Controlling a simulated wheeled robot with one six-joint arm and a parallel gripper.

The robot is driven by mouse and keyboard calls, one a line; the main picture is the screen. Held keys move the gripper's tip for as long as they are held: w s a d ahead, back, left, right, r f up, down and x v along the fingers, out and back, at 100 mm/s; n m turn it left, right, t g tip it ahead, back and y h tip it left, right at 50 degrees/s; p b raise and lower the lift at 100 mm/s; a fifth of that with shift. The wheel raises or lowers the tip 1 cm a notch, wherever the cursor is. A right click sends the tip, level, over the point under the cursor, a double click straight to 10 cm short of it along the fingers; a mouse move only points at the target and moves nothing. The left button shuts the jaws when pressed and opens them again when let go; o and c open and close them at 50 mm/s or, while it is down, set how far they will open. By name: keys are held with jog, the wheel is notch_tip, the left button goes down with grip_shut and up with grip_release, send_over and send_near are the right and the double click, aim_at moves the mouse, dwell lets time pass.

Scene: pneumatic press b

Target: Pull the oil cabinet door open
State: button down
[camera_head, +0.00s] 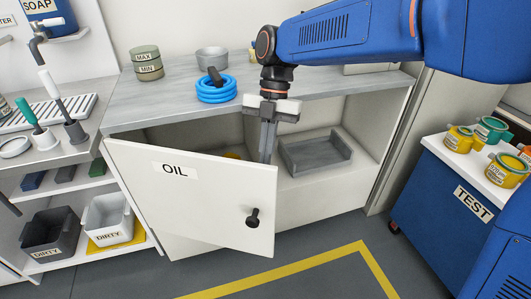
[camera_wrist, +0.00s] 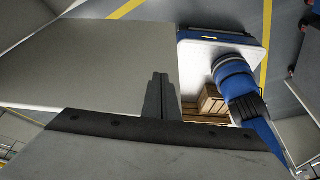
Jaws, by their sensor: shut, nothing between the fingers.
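The white oil cabinet door (camera_head: 190,200), labelled OIL, stands partly open in the head view. It is hinged on its left side and swung out from the cabinet front. Its black knob (camera_head: 253,218) is near the lower right of its outer face. My gripper (camera_head: 265,158) points down with its fingers shut and empty. It is at the cabinet opening, just behind the door's upper right edge, which hides the fingertips' lower end. In the wrist view the fingers (camera_wrist: 159,82) show beside the edge of a pale panel (camera_wrist: 90,60), apparently the door's inner face. I cannot tell whether they touch it.
The oil cabinet (camera_head: 330,205) holds a grey tray (camera_head: 315,153) and a partly hidden yellow item. A blue coiled hose (camera_head: 216,90) and tins (camera_head: 147,62) stand on its top. A blue TEST cart (camera_head: 440,195) is at the right. Floor in front is clear.

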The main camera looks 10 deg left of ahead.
aim_at(257, 193)
jog(key=s+f, duration=0.1)
jog(key=f, duration=0.1)
jog(key=s+f, duration=0.3)
jog(key=f, duration=0.1)
jog(key=shift+s+a, duration=0.15)
jog(key=shift+s, duration=0.15)
jog(key=shift+s+a, duration=0.1)
jog(key=shift+s, duration=0.75)
